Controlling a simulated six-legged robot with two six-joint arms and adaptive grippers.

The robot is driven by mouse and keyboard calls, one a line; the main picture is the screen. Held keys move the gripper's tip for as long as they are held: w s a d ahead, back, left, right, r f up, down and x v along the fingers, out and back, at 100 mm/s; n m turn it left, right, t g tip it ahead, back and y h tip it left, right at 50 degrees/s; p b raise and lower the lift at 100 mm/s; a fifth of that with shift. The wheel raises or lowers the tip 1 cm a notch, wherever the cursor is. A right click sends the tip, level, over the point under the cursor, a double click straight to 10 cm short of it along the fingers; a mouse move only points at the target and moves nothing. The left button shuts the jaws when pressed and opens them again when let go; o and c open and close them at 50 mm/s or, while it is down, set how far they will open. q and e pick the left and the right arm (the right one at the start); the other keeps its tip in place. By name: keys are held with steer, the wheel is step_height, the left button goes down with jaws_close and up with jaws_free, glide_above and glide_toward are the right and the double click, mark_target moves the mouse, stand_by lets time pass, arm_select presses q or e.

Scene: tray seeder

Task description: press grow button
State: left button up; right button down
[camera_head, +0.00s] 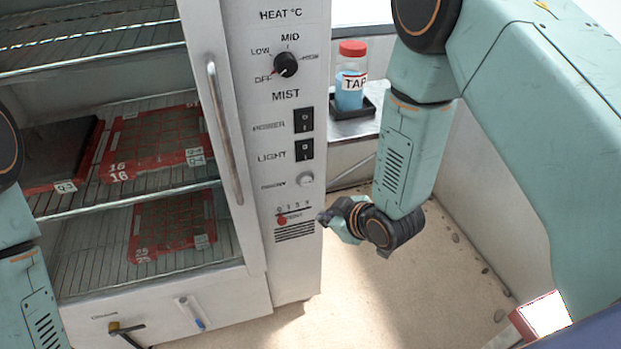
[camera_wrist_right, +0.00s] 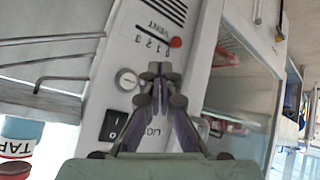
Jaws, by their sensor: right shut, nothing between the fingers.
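The control panel has a small round white button (camera_head: 306,178) below the LIGHT switch; its label is too blurred to read. In the wrist view, which shows the panel upside down, the white button (camera_wrist_right: 127,79) sits in a round ring just left of my fingertips. My right gripper (camera_head: 323,217) is shut and empty, beside the panel's right edge and lower in the picture than the button. My left gripper is out of view.
POWER (camera_head: 304,120) and LIGHT (camera_head: 304,150) rocker switches, a heat knob (camera_head: 285,64) and a red vent knob (camera_head: 282,219) share the panel. A door handle (camera_head: 224,130) runs left of it. Red trays (camera_head: 112,172) lie on the cabinet racks. A TAP bottle (camera_head: 351,77) stands behind.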

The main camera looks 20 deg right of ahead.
mark_target(306, 181)
steer(key=w+b, duration=0.2)
steer(key=w, duration=0.6)
steer(key=shift+w+a, duration=0.15)
steer(key=shift+a, duration=0.25)
steer(key=shift+d, duration=0.1)
stand_by(0.4)
steer(key=shift+r, duration=0.1)
steer(key=shift+w, duration=0.2)
stand_by(0.7)
steer(key=shift+w, duration=0.3)
